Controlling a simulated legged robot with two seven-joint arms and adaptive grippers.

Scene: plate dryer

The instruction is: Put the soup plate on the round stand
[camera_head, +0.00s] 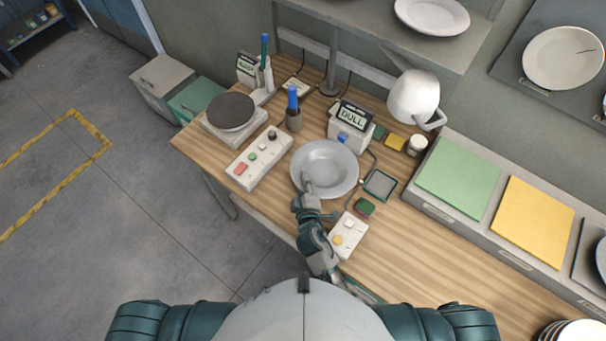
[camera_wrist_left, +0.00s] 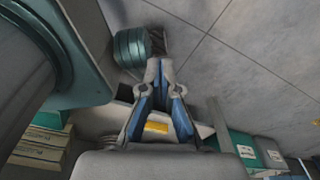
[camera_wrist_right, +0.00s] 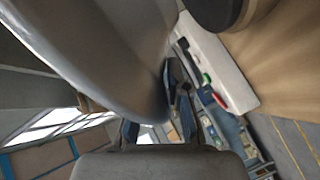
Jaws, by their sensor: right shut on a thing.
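The grey soup plate (camera_head: 327,160) is over the middle of the bench in the head view. My right gripper (camera_head: 307,188) is shut on its near left rim. The plate (camera_wrist_right: 105,45) fills the upper left of the right wrist view and hides part of the right gripper's fingers (camera_wrist_right: 158,125). The round stand (camera_head: 230,111), a dark disc on a pale square base, is at the bench's left end, left of the plate and apart from it. My left gripper (camera_wrist_left: 159,72) shows only in its wrist view, empty, with its fingertips together.
A white button box (camera_head: 259,158) lies between stand and plate. A pen cup (camera_head: 293,120) and a display box (camera_head: 350,122) stand behind. A lamp (camera_head: 413,97) hangs at the right. A small control box (camera_head: 347,236) is near the right gripper.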

